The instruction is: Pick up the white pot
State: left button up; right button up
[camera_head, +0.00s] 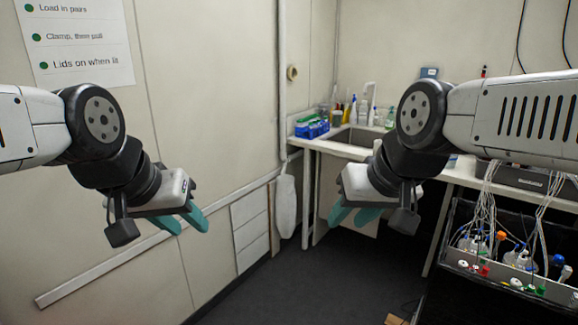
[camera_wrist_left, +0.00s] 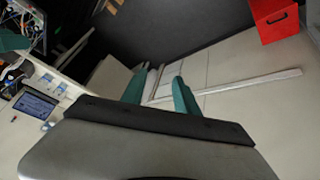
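I cannot make out a white pot in either view. My left gripper (camera_head: 183,221) hangs in the air in front of the left wall, with its teal fingers apart and nothing between them. Its two fingers also show apart in the left wrist view (camera_wrist_left: 160,92). My right gripper (camera_head: 353,215) hangs in the air in front of the sink counter, fingers pointing down. Its teal fingers look apart, with nothing seen between them.
A counter with a sink (camera_head: 352,140) stands at the back, with bottles and a blue box (camera_head: 312,128). At right is a rack (camera_head: 510,284) with tubed vessels. A red box (camera_wrist_left: 274,20) shows in the left wrist view. The dark floor (camera_head: 310,275) between is mostly clear.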

aim_at(379, 149)
jog(key=i+j+z, duration=0.15)
jog(key=i+z, duration=0.25)
jog(key=i, duration=0.15)
jog(key=i+j+z, duration=0.3)
jog(key=i+z, duration=0.15)
jog(key=i, duration=0.15)
jog(key=i+j+z, duration=0.55)
jog(key=i+j, duration=0.15)
jog(key=i+j+z, duration=0.35)
jog(key=i+j, duration=0.15)
jog(key=j, duration=0.35)
jog(key=i+j+z, duration=0.2)
jog(key=j, duration=0.2)
